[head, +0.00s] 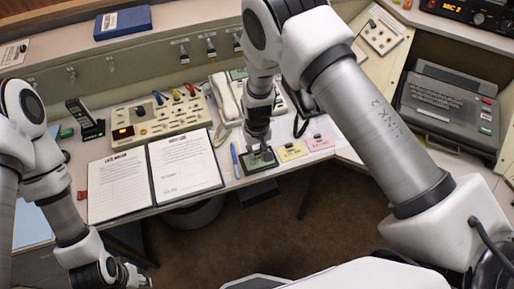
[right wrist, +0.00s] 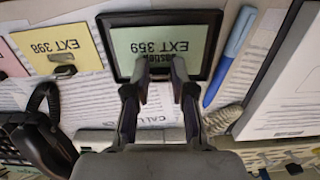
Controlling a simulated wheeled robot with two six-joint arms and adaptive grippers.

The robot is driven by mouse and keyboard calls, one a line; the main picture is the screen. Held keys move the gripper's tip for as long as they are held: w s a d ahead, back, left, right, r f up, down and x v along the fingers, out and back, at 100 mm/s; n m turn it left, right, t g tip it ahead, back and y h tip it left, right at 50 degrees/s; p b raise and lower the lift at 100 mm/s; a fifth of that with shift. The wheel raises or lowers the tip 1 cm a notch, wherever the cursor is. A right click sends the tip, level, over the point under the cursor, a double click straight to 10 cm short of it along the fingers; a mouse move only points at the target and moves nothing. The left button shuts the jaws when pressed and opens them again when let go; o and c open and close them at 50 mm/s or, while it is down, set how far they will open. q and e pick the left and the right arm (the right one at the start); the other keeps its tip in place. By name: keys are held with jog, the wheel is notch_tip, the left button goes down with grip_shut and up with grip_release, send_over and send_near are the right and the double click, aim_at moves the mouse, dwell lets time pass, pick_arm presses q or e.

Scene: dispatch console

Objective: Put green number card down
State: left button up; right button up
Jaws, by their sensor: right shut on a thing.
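The green number card (right wrist: 160,40), marked EXT 359, lies flat within the rim of a black tray (right wrist: 106,45) in the right wrist view. In the head view the black tray (head: 262,168) is at the desk's front edge. My right gripper (right wrist: 162,88) is shut on the near edge of the green card; its fingers hide the gripped part. It comes down from above in the head view (head: 257,149). I cannot tell whether the card presses on the tray's bottom. My left gripper (head: 138,279) is at the lower left, away from the card; its jaws are unclear.
A yellow card (head: 292,151) and a pink card (head: 320,142) lie right of the tray. A blue pen (head: 235,161) and an open logbook (head: 186,168) lie left of it. A telephone handset (head: 224,97) and switch panel (head: 159,116) stand behind.

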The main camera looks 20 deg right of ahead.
aim_at(257, 156)
jog(key=shift+a+f, duration=0.1)
jog(key=shift+f, duration=0.05)
jog(key=o, duration=0.8)
jog(key=shift+c, duration=0.2)
jog(key=shift+r, duration=0.5)
notch_tip(257, 156, up, 12)
jog(key=f+b, duration=0.1)
jog(key=b, duration=0.1)
jog(key=shift+h, duration=0.4)
jog(key=s+d+f, duration=0.2)
jog(key=s+f, duration=0.1)
jog(key=s+d+f, duration=0.2)
jog(key=f, duration=0.1)
jog(key=s+d+f, duration=0.2)
jog(key=s+f, duration=0.1)
jog(key=f, duration=0.1)
jog(key=shift+s, duration=0.35)
jog(key=s+d+f, duration=0.2)
jog(key=s+f, duration=0.1)
jog(key=s, duration=0.6)
jog(key=s+d+f, duration=0.1)
jog(key=s+f, duration=0.3)
jog(key=s, duration=0.5)
jog(key=shift+s+d+f+m+y, duration=0.25)
jog(key=shift+d+f+m+y, duration=0.05)
jog(key=shift+d+m+y, duration=0.1)
